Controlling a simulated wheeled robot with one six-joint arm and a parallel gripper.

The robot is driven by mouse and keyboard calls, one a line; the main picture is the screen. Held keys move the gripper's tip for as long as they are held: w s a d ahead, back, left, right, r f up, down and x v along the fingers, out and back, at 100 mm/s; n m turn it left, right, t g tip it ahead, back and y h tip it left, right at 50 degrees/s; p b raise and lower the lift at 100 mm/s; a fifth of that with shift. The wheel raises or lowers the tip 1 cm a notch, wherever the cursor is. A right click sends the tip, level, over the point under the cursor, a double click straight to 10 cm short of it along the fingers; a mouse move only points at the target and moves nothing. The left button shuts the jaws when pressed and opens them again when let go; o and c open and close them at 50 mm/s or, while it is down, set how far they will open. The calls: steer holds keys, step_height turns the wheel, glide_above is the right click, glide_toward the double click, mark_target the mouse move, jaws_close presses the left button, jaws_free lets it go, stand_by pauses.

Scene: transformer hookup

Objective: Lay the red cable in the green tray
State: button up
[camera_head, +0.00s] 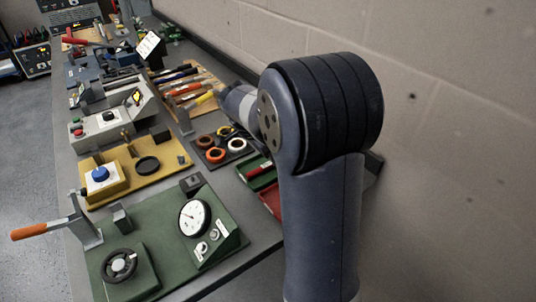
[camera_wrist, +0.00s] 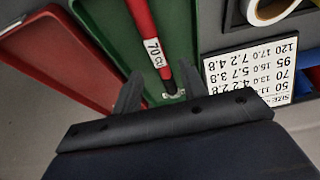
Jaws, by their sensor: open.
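The red cable (camera_wrist: 145,30) has a white label reading "70 CU", a black band and a metal lug at its near end. It appears to lie in the green tray (camera_wrist: 102,45), running lengthwise; the head view also shows the red cable (camera_head: 257,170) within the green tray (camera_head: 264,182). My gripper (camera_wrist: 160,82) is open, its two dark fingers apart on either side of the cable's lug end. I cannot tell how high the fingertips are above the tray. In the head view my arm hides the gripper.
A red tray (camera_wrist: 60,62) lies left of the green one. A printed size card (camera_wrist: 250,72) and tape rolls (camera_wrist: 268,10) are to the right. In the head view, a mat with tape rolls (camera_head: 222,146), a green gauge panel (camera_head: 160,240) and a wall border the trays.

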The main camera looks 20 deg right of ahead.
steer(key=shift+r+p, duration=1.25)
steer(key=shift+r, duration=1)
steer(key=shift+f, duration=0.2)
steer(key=shift+f+b, duration=2.3)
steer(key=shift+f, duration=1.15)
steer(key=shift+r, duration=0.1)
steer(key=shift+r, duration=0.1)
step_height(320, 180, up, 11)
steer(key=n+p, duration=0.1)
steer(key=p, duration=0.8)
steer(key=shift+s+d+n+t+p, duration=0.15)
steer(key=shift+d+n+t+p, duration=0.15)
steer(key=shift+p, duration=0.1)
